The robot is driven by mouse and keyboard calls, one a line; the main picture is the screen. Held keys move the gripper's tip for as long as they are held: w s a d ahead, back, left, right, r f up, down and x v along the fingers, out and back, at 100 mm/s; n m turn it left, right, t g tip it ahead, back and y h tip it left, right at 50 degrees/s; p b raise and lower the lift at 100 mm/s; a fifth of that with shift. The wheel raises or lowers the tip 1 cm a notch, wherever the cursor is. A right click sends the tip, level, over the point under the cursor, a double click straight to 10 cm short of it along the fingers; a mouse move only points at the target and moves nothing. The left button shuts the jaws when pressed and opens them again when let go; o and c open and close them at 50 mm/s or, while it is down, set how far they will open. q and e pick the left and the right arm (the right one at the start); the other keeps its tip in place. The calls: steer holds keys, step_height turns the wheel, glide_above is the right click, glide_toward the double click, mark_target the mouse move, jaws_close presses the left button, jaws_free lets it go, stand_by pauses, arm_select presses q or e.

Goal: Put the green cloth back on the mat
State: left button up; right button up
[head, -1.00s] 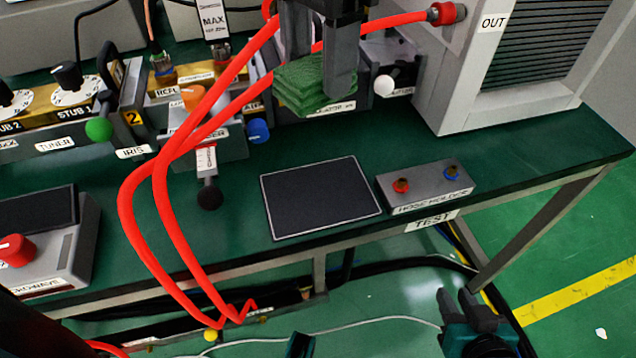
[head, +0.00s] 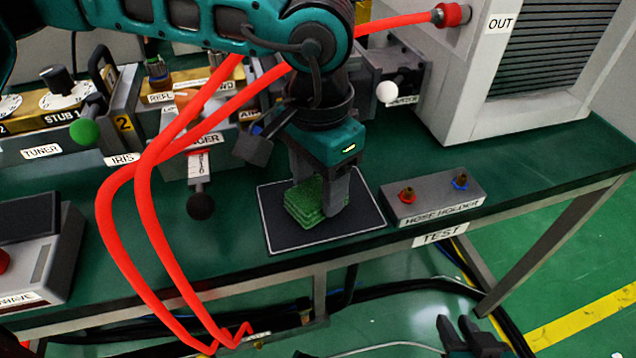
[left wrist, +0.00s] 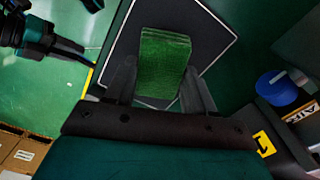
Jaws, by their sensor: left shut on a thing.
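The green cloth (head: 302,213) is a thick folded stack. My left gripper (head: 322,205) points down and is shut on it, one finger on each side. The cloth is over the black mat (head: 280,235) with its pale border; I cannot tell whether it touches. In the left wrist view the cloth (left wrist: 163,65) sits between the fingers (left wrist: 160,88), with the mat (left wrist: 205,30) behind it. My right gripper (head: 470,332) is low at the bottom edge, in front of the bench, away from the cloth; its jaw opening is unclear.
A grey hose holder (head: 430,200) stands just right of the mat. Red hoses (head: 150,180) loop over the bench front to the left. A black knob (head: 200,206) sticks out left of the mat. A large grey cabinet (head: 450,90) stands behind right.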

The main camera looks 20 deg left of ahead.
mark_target(318, 189)
steer(key=shift+r, duration=0.15)
arm_select(q)
steer(key=o, duration=0.9)
steer(key=shift+o, duration=0.2)
arm_select(e)
steer(key=shift+w, duration=0.1)
arm_select(q)
step_height(318, 189, up, 12)
steer(key=p, duration=0.3)
arm_select(e)
steer(key=shift+s+d+r, duration=0.2)
steer(key=shift+d+r, duration=0.25)
steer(key=shift+r, duration=0.25)
